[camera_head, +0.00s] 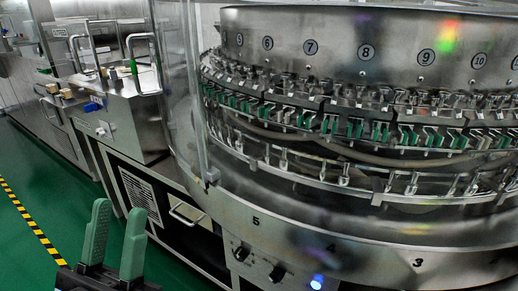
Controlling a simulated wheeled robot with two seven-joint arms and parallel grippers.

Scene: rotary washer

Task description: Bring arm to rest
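My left gripper (116,243) shows at the bottom left of the head view. Its two green fingers stand upright with a gap between them, and nothing is between them. It is in front of the machine's lower cabinet, over the green floor, and touches nothing that I can see. The rest of the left arm is out of the picture. My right gripper is not in the view.
A large round steel washer (300,222) with numbered stations and green clips fills the right. A steel conveyor bench (130,122) stands at the left. The green floor (35,190) with a yellow-black stripe (30,222) is clear at the lower left.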

